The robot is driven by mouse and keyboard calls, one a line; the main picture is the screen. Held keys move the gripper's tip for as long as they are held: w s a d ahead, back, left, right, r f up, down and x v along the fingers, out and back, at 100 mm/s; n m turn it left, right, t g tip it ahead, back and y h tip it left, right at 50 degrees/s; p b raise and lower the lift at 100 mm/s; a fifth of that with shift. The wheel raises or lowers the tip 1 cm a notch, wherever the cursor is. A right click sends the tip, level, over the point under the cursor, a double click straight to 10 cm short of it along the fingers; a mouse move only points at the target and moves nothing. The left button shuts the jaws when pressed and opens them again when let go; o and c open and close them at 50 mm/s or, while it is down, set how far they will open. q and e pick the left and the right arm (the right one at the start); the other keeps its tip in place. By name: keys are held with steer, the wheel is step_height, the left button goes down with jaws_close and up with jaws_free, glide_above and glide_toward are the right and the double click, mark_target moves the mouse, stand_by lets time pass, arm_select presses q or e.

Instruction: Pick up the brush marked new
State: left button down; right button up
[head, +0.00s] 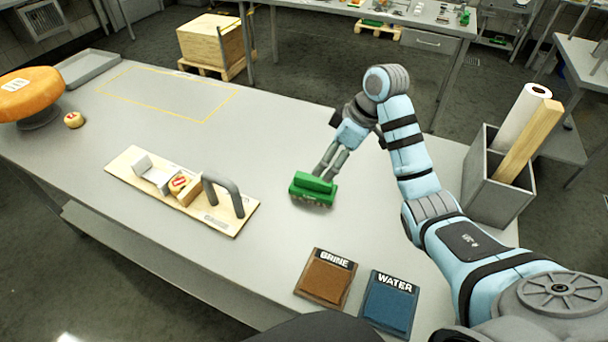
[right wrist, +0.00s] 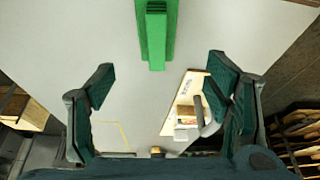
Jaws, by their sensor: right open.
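A green brush (head: 313,184) lies on the grey table, right of the table's middle. Any marking on it is too small to read. My right gripper (head: 326,164) is beside the brush's far side in the head view, close to it; I cannot tell whether they touch. In the right wrist view, the brush (right wrist: 155,35) is at the top middle, and the open, empty fingers of the right gripper (right wrist: 160,72) stand wide apart to either side of its lower end. My left gripper is not in view.
A wooden board (head: 128,171) with a grey handle and small blocks lies left of the brush. BRINE (head: 325,279) and WATER (head: 389,305) pads lie at the near edge. A grey bin (head: 490,195) stands right. An orange cheese wheel (head: 28,92) is far left. The table's middle is clear.

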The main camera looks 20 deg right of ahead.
mark_target(308, 186)
steer(key=x, duration=0.4)
steer(key=b+x, duration=0.1)
steer(key=x, duration=0.2)
steer(key=shift+s, duration=0.4)
steer(key=x, duration=0.3)
steer(key=w+b+x, duration=0.1)
steer(key=x, duration=0.3)
steer(key=shift+w+d+r, duration=0.1)
steer(key=shift+d, duration=0.05)
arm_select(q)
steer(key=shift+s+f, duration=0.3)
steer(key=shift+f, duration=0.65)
arm_select(e)
steer(key=shift+c, duration=0.6)
steer(key=c, duration=1.3)
